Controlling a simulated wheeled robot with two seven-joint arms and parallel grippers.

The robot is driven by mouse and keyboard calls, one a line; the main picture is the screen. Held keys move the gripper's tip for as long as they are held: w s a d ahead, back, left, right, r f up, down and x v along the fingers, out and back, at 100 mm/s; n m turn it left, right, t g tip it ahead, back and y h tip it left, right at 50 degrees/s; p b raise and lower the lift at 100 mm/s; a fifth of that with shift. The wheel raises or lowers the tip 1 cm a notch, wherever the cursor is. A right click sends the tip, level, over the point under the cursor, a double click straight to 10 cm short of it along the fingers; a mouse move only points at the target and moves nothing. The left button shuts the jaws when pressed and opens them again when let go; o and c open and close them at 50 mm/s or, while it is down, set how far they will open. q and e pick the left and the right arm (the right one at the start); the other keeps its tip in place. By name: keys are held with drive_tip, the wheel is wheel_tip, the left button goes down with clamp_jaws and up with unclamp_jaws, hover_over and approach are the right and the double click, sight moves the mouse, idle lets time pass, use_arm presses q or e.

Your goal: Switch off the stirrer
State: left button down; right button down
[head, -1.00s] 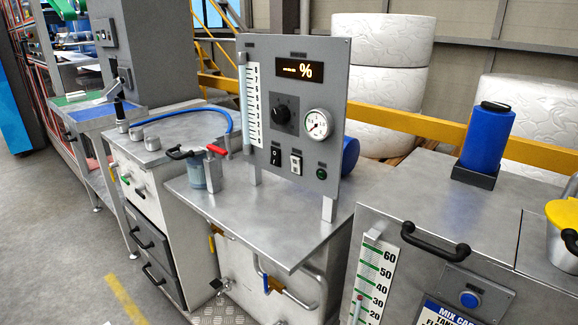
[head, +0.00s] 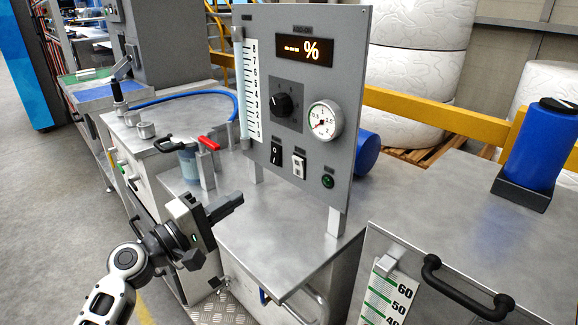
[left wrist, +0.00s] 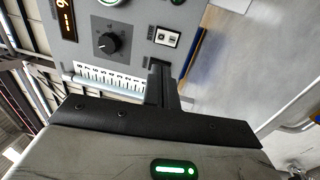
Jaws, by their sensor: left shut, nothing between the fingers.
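A grey upright control panel (head: 352,60) stands on a steel bench. Low on it are a black rocker switch (head: 277,154), a white two-part switch (head: 299,165) and a green indicator (head: 328,182). Their small labels are not readable, so I cannot tell which belongs to the stirrer. My left gripper (head: 237,199) is shut and empty, in front of the panel and below the switches, apart from them. In the left wrist view its shut fingers (left wrist: 160,85) point towards the panel, with the white switch (left wrist: 167,38) just beyond; the rocker is mostly hidden behind them. My right gripper is not in view.
The panel also carries a black knob (head: 283,104), a gauge (head: 323,121), a display (head: 304,49) and a scale tube (head: 245,90). A red-handled valve (head: 208,143) and a jar stand left of it. The bench top (head: 285,235) before the panel is clear.

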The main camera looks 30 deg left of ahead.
use_arm(q)
drive_tip(key=shift+s, duration=0.1)
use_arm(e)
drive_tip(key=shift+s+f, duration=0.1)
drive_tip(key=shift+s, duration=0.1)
use_arm(q)
drive_tip(key=p, duration=0.4)
approach(296, 163)
drive_tip(key=x, duration=0.5)
drive_tip(key=shift+w+r, duration=0.2)
drive_tip(key=shift+w, duration=0.15)
drive_tip(key=shift+w+d, duration=0.2)
drive_tip(key=shift+w, duration=0.4)
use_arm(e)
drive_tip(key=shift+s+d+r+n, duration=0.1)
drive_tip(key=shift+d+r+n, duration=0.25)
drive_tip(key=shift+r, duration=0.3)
